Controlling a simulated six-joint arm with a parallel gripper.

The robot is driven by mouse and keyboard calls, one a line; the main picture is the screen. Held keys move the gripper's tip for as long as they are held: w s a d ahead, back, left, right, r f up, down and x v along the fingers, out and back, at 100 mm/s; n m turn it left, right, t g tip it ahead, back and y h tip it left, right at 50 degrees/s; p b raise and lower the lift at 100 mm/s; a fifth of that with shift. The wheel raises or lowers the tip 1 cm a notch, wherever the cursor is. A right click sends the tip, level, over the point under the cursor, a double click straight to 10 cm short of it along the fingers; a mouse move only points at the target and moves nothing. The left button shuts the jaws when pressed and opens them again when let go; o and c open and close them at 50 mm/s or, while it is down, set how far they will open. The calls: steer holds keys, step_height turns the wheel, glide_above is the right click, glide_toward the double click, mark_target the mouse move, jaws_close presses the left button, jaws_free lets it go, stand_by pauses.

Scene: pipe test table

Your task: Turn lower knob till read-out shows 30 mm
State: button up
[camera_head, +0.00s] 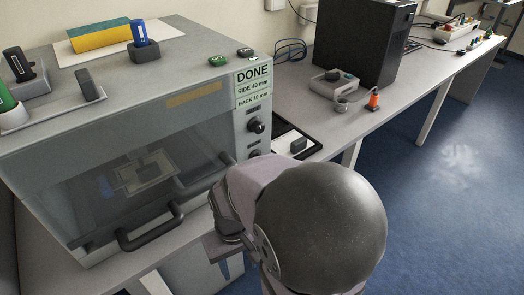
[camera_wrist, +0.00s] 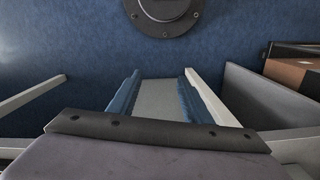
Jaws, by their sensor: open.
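The lower knob (camera_head: 254,154) is dark and sits on the right front panel of the grey machine (camera_head: 130,105), just above my arm, which partly covers it. The upper knob (camera_head: 257,126) is directly above it. The green-and-white read-out (camera_head: 253,86) above both knobs says DONE, SIDE 40 mm and BACK 10 mm. My gripper (camera_wrist: 158,84) is open and empty in the wrist view, its fingers with blue inner pads spread apart. In the head view it hangs low in front of the machine, mostly hidden by my arm, below and apart from the knobs.
The machine's glass door (camera_head: 140,170) has a dark protruding handle (camera_head: 150,228) left of my arm. A green button (camera_head: 219,60) and another sit on top. A dark tray with a small block (camera_head: 299,145) lies right of the panel. Blue floor (camera_head: 440,190) is clear at right.

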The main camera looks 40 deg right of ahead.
steer(key=s+d+f+m+g+y+p, duration=0.1)
steer(key=s+d+f+m+g+y, duration=0.15)
steer(key=s+d+m, duration=0.4)
steer(key=s+d+f+m+g+y+p, duration=0.1)
steer(key=s+d+f+m, duration=0.2)
steer(key=s, duration=0.7)
steer(key=d+f+n+t+h, duration=0.3)
steer(key=d+f+n+t, duration=0.15)
steer(key=d+f, duration=0.5)
steer(key=w+d+r+n+t+h, duration=0.1)
steer(key=w+d+r+n+t, duration=0.2)
steer(key=w, duration=0.5)
steer(key=w+d+r+n+t+h, duration=0.1)
steer(key=w+d+n+t+h, duration=0.2)
steer(key=w, duration=0.5)
steer(key=w+a+r+n+t+y, duration=0.1)
steer(key=w+r+n+t, duration=0.3)
steer(key=r, duration=0.6)
steer(key=w+a+r+n+t+y, duration=0.2)
steer(key=w+r+n+t, duration=0.3)
steer(key=r, duration=0.5)
steer(key=shift+w+a+t+p, duration=0.4)
steer(key=shift+w+a+t, duration=0.15)
steer(key=shift+t, duration=0.65)
